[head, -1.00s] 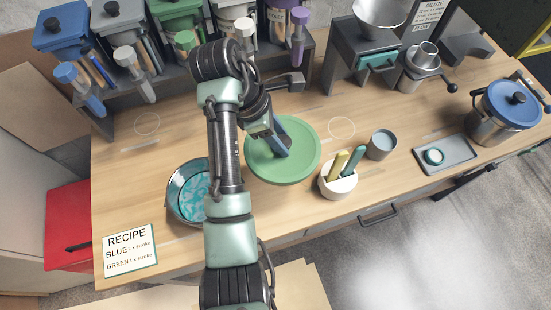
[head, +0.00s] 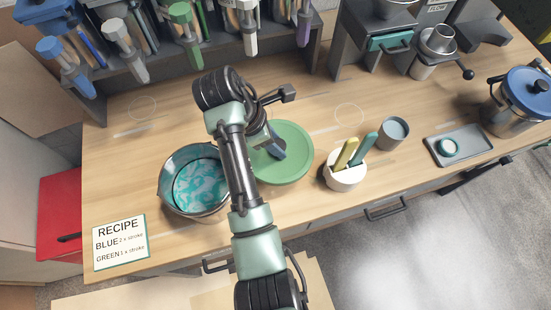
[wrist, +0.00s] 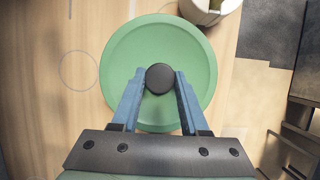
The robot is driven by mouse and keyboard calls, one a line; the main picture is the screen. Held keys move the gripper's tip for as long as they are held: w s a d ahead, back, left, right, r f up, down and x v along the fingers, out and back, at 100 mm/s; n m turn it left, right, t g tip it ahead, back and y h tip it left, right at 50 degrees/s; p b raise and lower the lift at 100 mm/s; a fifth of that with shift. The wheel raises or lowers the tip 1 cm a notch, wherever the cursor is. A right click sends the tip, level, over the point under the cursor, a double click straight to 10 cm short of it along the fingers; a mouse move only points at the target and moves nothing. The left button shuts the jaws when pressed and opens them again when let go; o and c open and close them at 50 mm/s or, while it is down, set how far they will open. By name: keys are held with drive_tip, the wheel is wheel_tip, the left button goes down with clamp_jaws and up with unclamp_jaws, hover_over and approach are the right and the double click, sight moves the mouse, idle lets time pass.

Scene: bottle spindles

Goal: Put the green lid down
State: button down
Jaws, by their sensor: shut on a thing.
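The green lid (head: 296,168) is a flat round disc over the worktop, right of the pot. In the wrist view the lid (wrist: 190,52) has a black round knob (wrist: 160,78) at its middle. My gripper (wrist: 160,84) is shut on that knob, with one blue finger on each side. In the head view my gripper (head: 272,150) comes down on the lid from above, and my arm hides part of it. I cannot tell whether the lid touches the worktop.
A metal pot (head: 170,193) with teal and white contents stands left of my arm. A white holder (head: 345,178) with yellow and teal handles stands just right of the lid, close to it. Beyond are a grey cup (head: 393,133) and a tray (head: 478,147). Dispensers line the back.

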sight(275, 158)
wheel_tip(275, 158, down, 8)
drive_tip(key=shift+r, duration=0.15)
idle(0.4)
drive_tip(key=shift+c, duration=2.1)
unclamp_jaws()
drive_tip(key=v, duration=1.2)
